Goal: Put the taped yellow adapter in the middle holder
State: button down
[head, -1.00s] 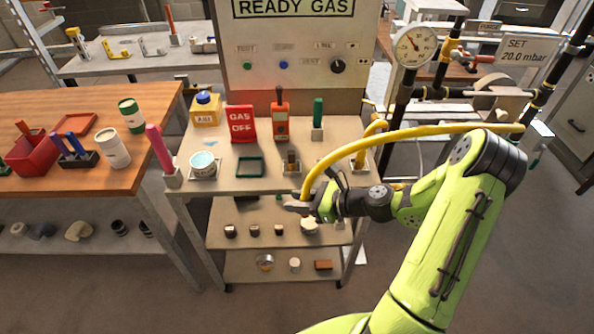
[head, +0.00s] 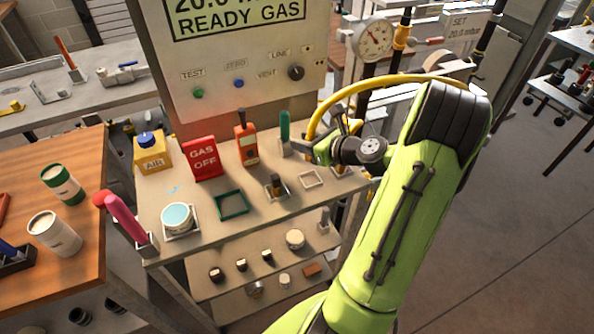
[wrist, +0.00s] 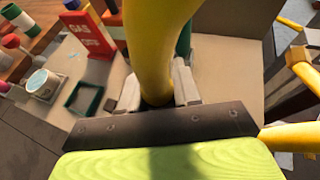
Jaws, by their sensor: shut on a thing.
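My gripper (head: 318,150) is shut on a thick yellow tube, above the right part of the bench. In the wrist view the yellow tube (wrist: 158,45) stands between both fingers, dark at its lower end. I cannot tell whether that is tape. In the head view the yellow tube (head: 375,88) arches over my arm to the right. The pale frame is just below my gripper.
A green stick (head: 285,128) stands close left of my gripper. Behind the holders are an orange meter (head: 246,142) and a red GAS OFF sign (head: 201,160). A tin (head: 177,218) and pink stick (head: 126,218) stand left. A gauge (head: 374,40) and pipes are at right.

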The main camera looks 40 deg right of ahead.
jog(key=f+b, duration=0.1)
jog(key=f, duration=0.2)
jog(key=f+b, duration=0.1)
jog(key=f, duration=0.2)
jog(key=f+b, duration=0.1)
jog(key=f, duration=0.2)
jog(key=shift+s, duration=0.25)
jog(key=shift+r, duration=0.15)
